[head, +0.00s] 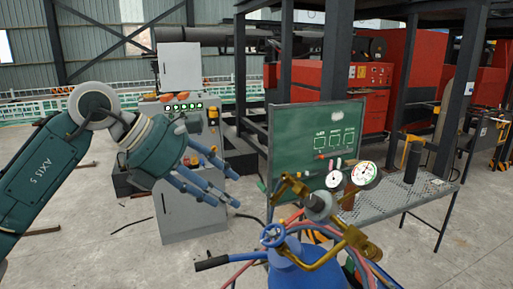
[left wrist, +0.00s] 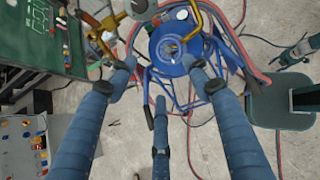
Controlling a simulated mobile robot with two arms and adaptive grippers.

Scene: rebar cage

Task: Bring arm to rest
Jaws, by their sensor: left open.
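My left arm comes in from the left in the head view. Its left gripper (head: 222,185) has its blue fingers spread open and empty, pointing right and down. The gripper is in the air between the grey control cabinet and the blue gas cylinder (head: 290,277). In the left wrist view the three fingers of the left gripper (left wrist: 160,78) stand apart with nothing between them. The blue cylinder (left wrist: 172,50) shows beyond their tips. I cannot make out my right gripper in either view.
Brass valves and pressure gauges (head: 364,174) top the cylinder, with red and blue hoses around it. The grey control cabinet (head: 185,210) stands behind the gripper. Concrete floor (head: 105,225) is open at left.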

